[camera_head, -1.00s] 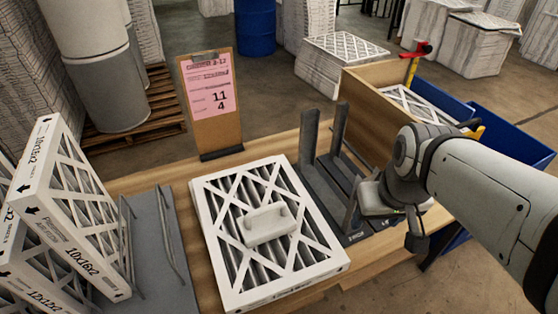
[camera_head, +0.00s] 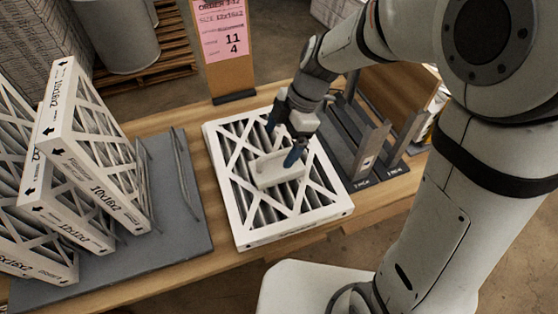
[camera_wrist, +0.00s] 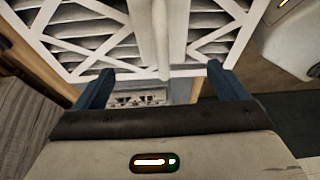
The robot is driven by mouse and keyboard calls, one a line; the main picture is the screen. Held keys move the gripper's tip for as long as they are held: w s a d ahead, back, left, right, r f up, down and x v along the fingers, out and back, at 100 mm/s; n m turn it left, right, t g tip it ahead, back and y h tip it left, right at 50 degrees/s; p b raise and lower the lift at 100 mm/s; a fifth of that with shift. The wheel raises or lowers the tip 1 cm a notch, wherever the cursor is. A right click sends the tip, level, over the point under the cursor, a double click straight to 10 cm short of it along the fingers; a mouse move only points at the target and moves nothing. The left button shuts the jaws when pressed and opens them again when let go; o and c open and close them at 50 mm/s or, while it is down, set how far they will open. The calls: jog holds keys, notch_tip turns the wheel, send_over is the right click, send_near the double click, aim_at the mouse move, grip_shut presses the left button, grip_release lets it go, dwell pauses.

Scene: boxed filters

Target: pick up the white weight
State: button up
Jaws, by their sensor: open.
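The white weight (camera_head: 276,169) is a pale block with a raised bar handle. It lies on the lattice face of a white-framed filter (camera_head: 330,207) that lies flat on the wooden bench. My gripper (camera_head: 283,140) is above the weight with its two dark blue fingers spread. In the head view the fingers partly overlap the weight's far side, and I cannot tell whether they touch it. In the wrist view the weight's pale bar (camera_wrist: 161,38) runs up the middle, and my gripper (camera_wrist: 155,80) is open with nothing between its fingertips.
Several boxed filters (camera_head: 98,160) lean in a grey rack (camera_head: 187,235) at left. A clipboard with a pink order sheet (camera_head: 222,35) stands behind. A dark slotted stand (camera_head: 350,150) is right of the flat filter. The bench (camera_head: 385,197) has bare wood at its front edge.

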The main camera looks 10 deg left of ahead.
aim_at(278, 152)
jog(key=x, duration=0.2)
jog(key=p+x, duration=0.1)
jog(key=x, duration=0.4)
jog(key=shift+d+f+p, duration=0.1)
jog(key=shift+d+p, duration=0.25)
jog(key=shift+d, duration=0.05)
jog(key=shift+c, duration=0.4)
jog(key=shift+w, duration=0.1)
jog(key=c, duration=1.9)
jog(key=shift+w, duration=0.1)
grip_shut()
jog(key=shift+r, duration=0.2)
